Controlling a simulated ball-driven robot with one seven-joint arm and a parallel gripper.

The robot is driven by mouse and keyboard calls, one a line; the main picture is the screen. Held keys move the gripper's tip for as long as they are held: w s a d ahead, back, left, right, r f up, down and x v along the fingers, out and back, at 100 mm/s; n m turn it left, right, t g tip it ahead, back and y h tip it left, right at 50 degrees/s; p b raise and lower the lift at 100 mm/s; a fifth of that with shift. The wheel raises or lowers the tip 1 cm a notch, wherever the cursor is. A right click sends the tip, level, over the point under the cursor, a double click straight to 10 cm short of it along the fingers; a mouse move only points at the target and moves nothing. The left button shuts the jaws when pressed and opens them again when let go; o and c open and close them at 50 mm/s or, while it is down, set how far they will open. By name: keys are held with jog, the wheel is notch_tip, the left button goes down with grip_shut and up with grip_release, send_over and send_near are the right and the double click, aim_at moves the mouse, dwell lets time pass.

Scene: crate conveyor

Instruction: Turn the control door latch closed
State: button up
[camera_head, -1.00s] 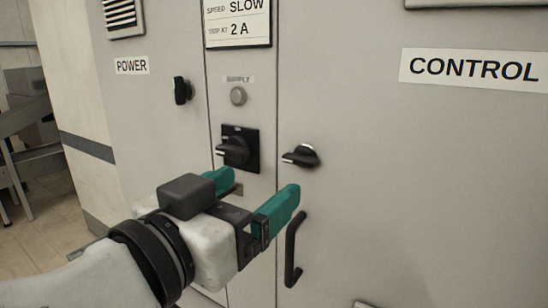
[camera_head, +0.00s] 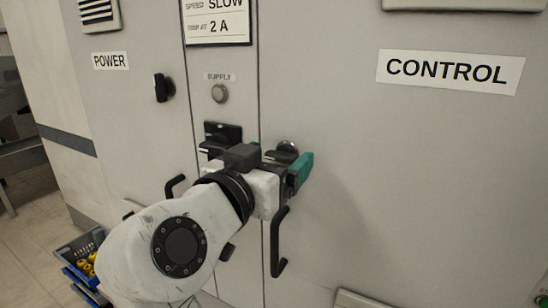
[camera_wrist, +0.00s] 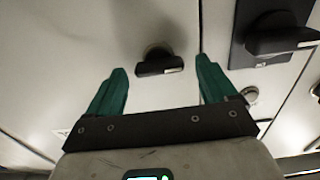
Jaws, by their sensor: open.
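The control door latch (camera_head: 284,151) is a black turn handle on a round silvery base, on the door labelled CONTROL. It is partly hidden behind my gripper (camera_head: 285,160) in the head view. In the wrist view the latch (camera_wrist: 160,65) lies crosswise between the two green fingertips, with a gap on each side. My gripper (camera_wrist: 160,66) is open and empty, right at the latch. I cannot tell how far the fingers reach along its sides. In the head view only one finger shows clearly, right of the latch.
A black rotary switch (camera_head: 217,137) sits close left of the latch and shows large in the wrist view (camera_wrist: 275,35). A black door handle (camera_head: 276,245) hangs just below my gripper.

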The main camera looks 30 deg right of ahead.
jog(key=c, duration=1.1)
jog(key=shift+o, duration=0.2)
jog(key=shift+f+b, duration=0.1)
jog(key=shift+b, duration=0.3)
jog(key=m+b, duration=0.1)
jog(key=b, duration=0.1)
jog(key=m+b, duration=0.1)
jog(key=b, duration=0.1)
jog(key=shift+s+f+m, duration=0.1)
jog(key=shift+f+m, duration=0.15)
jog(key=shift+m, duration=0.05)
jog(key=m+b, duration=0.5)
jog(key=b, duration=0.3)
jog(key=shift+s, duration=0.1)
jog(key=m+b, duration=0.5)
jog(key=shift+d+m, duration=0.1)
jog(key=shift+m, duration=0.3)
jog(key=shift+m+b, duration=1.6)
jog(key=shift+m, duration=0.6)
